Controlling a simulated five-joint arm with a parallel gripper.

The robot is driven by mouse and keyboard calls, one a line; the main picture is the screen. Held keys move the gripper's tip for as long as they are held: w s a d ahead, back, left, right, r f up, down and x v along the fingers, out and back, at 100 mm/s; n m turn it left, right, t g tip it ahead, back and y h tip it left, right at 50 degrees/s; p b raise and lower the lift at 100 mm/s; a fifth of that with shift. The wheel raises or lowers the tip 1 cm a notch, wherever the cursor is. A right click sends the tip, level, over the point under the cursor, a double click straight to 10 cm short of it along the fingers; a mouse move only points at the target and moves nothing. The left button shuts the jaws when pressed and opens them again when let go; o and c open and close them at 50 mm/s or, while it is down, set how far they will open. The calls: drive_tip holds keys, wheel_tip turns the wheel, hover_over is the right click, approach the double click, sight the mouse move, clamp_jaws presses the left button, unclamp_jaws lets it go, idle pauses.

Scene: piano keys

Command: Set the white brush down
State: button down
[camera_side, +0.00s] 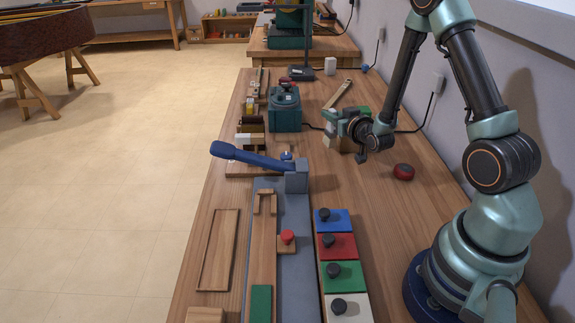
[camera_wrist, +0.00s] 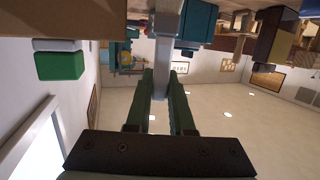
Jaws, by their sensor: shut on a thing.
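My gripper (camera_side: 333,125) is over the middle of the bench, beside the teal box. In the wrist view its two dark green fingers (camera_wrist: 163,95) are closed around a pale grey-white bar, which looks like the white brush (camera_wrist: 168,48). The bar runs from between the fingertips to the top of the picture. In the side view only a small white piece shows just below the fingertips, and I cannot tell whether it is part of the brush or touches the bench.
The teal box (camera_side: 285,112) stands close left of my gripper. A wooden stick (camera_side: 339,93) lies behind it and a dark red round thing (camera_side: 404,171) lies to its right. A blue-handled lever (camera_side: 250,158) and several coloured knobbed blocks are in front. Bare wood (camera_side: 375,215) lies at the right.

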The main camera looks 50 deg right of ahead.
sight(331, 126)
drive_tip(key=shift+f, duration=1.75)
drive_tip(key=shift+f, duration=0.1)
drive_tip(key=c, duration=0.8)
unclamp_jaws()
